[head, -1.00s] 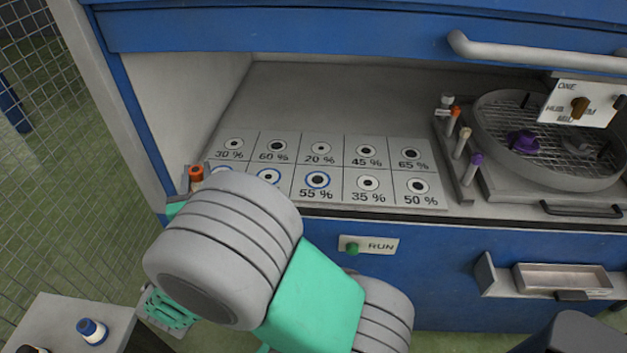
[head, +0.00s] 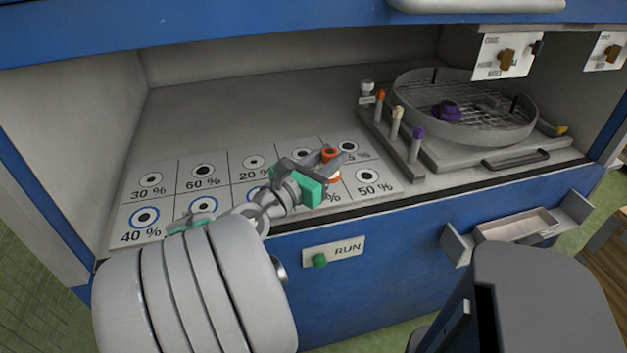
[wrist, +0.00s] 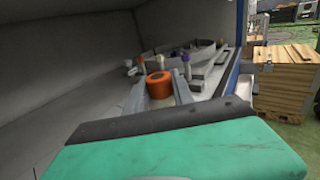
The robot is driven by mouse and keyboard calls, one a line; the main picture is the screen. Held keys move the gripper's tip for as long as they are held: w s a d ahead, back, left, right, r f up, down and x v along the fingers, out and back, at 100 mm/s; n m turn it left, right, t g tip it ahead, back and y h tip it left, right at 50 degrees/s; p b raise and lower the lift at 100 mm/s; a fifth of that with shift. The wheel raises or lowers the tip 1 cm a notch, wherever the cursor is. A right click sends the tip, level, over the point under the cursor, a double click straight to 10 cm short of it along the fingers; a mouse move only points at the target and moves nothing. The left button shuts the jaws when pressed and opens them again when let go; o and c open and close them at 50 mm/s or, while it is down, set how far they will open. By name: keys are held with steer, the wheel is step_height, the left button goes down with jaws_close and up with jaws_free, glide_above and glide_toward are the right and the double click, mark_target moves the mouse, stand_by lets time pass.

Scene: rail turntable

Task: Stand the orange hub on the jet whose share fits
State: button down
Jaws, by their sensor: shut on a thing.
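The orange hub (head: 331,153) is between the fingers of my gripper (head: 331,164), which is shut on it. It also shows upright between the fingers in the wrist view (wrist: 158,85). The jet board (head: 222,162) has two rows of round jets with percent labels. My gripper is over its right part, near the 50 % jet (head: 369,177); the exact height is unclear. The 30 % (head: 151,180), 60 % (head: 203,171), 20 % (head: 253,162) and blue-ringed 40 % (head: 144,217) jets show. My arm and gripper hide parts of the front row and right side.
A round turntable (head: 395,92) with a mesh floor holds a purple hub (head: 447,111) at the right. Orange-, cream- and purple-topped posts stand beside it. A green RUN button (head: 320,261) and open drawer (head: 515,225) are on the blue front. The bay behind the board is clear.

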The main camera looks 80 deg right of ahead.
mark_target(323, 154)
steer(key=w+d+f+b, duration=0.1)
steer(key=d+f, duration=0.1)
steer(key=d, duration=0.1)
steer(key=w+d+f+b, duration=0.1)
steer(key=w+d+f, duration=0.1)
steer(key=d+f, duration=0.1)
steer(key=w+d+f+b, duration=0.1)
steer(key=w+d+f, duration=0.1)
steer(key=d+f, duration=0.1)
steer(key=f, duration=0.1)
steer(key=f+b, duration=0.1)
steer(key=f, duration=0.1)
steer(key=shift+w+d+f+b, duration=0.15)
steer(key=shift+d+f+b, duration=0.15)
steer(key=shift+d+f, duration=0.05)
steer(key=c, duration=1.1)
jaws_free()
steer(key=shift+f, duration=0.15)
